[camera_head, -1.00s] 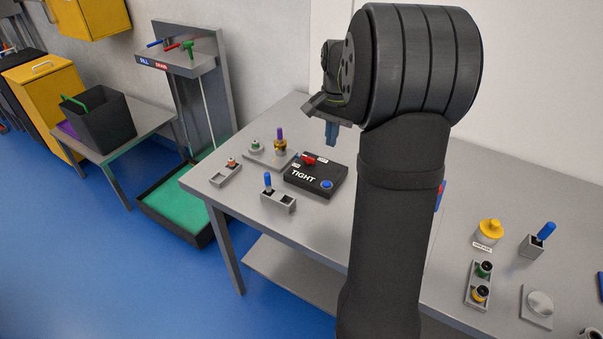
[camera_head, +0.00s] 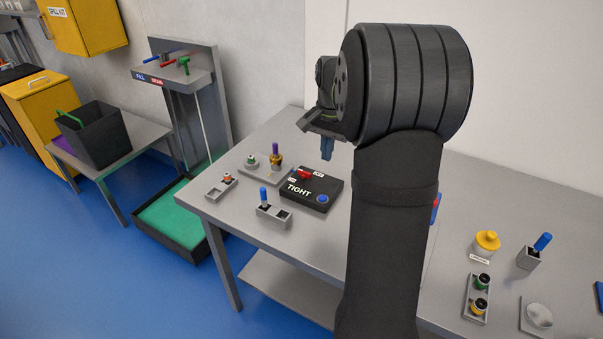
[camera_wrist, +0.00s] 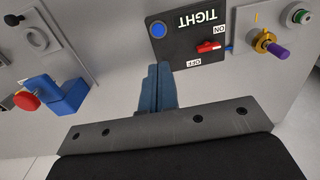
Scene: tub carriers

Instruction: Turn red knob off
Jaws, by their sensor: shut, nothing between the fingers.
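The red knob (camera_head: 304,174) sits on top of a black box (camera_head: 320,187) marked TIGHT, which also carries a blue button (camera_head: 322,198). In the wrist view, the red knob (camera_wrist: 208,46) lies roughly crosswise between the ON label (camera_wrist: 218,29) and the OFF label (camera_wrist: 195,62). My gripper (camera_head: 327,158) is shut and empty, pointing down, above and behind the box in the head view. In the wrist view, my gripper's blue fingertips (camera_wrist: 160,65) show beside the box's edge, apart from the knob.
A plate with a purple-topped brass valve (camera_head: 275,155) stands left of the box. A grey block with a blue lever (camera_head: 264,196) stands in front. In the wrist view, a blue block with a red button (camera_wrist: 26,101) is at left. A yellow knob (camera_head: 487,240) stands farther right.

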